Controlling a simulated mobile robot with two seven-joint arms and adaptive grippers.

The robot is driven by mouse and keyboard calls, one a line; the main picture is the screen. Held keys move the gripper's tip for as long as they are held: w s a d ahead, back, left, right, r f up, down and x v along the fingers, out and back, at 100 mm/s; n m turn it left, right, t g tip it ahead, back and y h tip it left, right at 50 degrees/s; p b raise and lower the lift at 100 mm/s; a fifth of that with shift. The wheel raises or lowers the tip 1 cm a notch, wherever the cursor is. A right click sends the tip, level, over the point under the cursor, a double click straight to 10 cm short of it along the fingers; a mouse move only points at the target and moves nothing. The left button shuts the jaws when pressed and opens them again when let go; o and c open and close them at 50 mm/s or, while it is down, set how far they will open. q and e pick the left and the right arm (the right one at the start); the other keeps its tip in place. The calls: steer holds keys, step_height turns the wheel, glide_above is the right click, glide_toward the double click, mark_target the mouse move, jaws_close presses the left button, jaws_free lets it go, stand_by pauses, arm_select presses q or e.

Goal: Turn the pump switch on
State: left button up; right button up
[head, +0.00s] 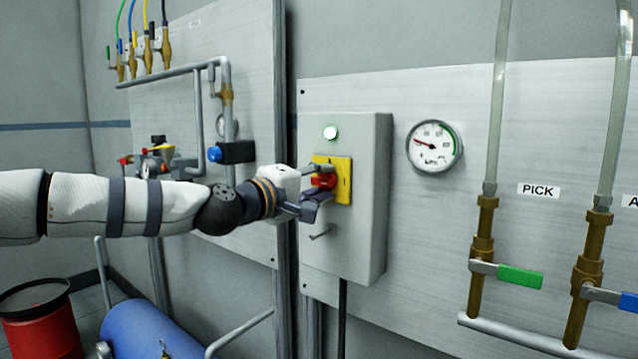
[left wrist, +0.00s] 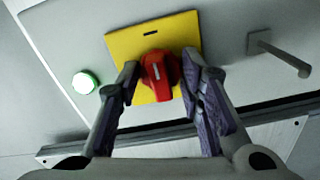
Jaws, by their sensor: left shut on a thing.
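The pump switch is a red rotary knob (head: 323,181) on a yellow plate (head: 344,180), on the front of a grey box on the wall panel. In the left wrist view the red knob (left wrist: 156,74) sits between the fingers, and the yellow plate (left wrist: 125,45) shows a small dark mark near its edge. My left gripper (head: 312,188) is at the knob with a finger on either side, shut on it; it also shows in the left wrist view (left wrist: 160,82). The fingers hide part of the knob in the head view. My right gripper is not in view.
The grey box (head: 375,210) has a lit green-white lamp (head: 330,132) above the switch and a peg (head: 322,234) below it. A gauge (head: 434,146) and valves with green (head: 520,277) and blue handles are to the right. A blue tank (head: 150,330) stands lower left.

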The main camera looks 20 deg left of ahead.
arm_select(q)
steer(key=o, duration=1.2)
steer(key=shift+c, duration=0.2)
steer(key=v, duration=1.2)
